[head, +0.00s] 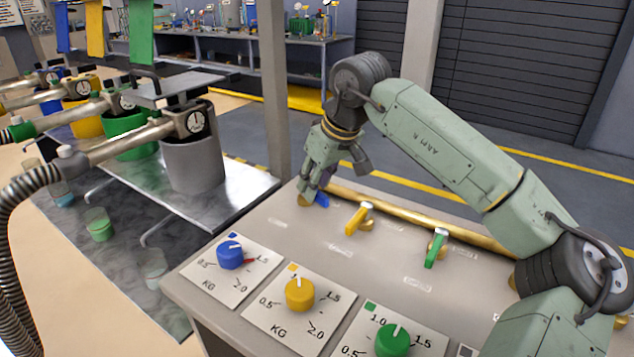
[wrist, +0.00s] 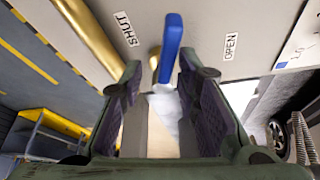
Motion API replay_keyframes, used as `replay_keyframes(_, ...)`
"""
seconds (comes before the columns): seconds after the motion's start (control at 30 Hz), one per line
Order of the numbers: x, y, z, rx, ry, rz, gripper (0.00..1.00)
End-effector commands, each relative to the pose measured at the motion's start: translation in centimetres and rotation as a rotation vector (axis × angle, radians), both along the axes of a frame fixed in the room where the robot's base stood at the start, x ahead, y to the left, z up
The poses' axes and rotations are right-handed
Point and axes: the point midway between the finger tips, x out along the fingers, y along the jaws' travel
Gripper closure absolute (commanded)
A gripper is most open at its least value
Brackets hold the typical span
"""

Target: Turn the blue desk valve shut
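The blue desk valve (head: 321,200) sits at the far left of the desk's valve row, its blue lever partly hidden by my gripper (head: 328,178). In the wrist view the blue lever (wrist: 172,42) points up the picture, between the SHUT label (wrist: 126,29) on the left and the OPEN label (wrist: 230,46) on the right. My gripper (wrist: 160,75) is open, its two dark-padded fingers apart. The lever's near end lies in the gap, nearer the right finger. I cannot tell whether a finger touches it.
The yellow valve (head: 357,218) and green valve (head: 435,249) stand to the right along the brass pipe (head: 400,208). Blue (head: 230,255), yellow (head: 299,295) and green (head: 392,340) dials are at the desk's front. A grey pot (head: 192,160) stands on the scale bench to the left.

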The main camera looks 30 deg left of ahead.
Motion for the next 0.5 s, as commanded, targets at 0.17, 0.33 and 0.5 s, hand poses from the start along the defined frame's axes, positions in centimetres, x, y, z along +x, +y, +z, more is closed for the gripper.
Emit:
replay_keyframes(0.17,-0.1,0.0,-0.2,-0.004,0.003,0.004,0.69)
replay_keyframes(0.33,-0.2,-0.1,0.2,-0.005,0.004,0.005,0.69)
replay_keyframes(0.5,-0.6,-1.0,2.4,-0.003,0.004,0.006,0.69)
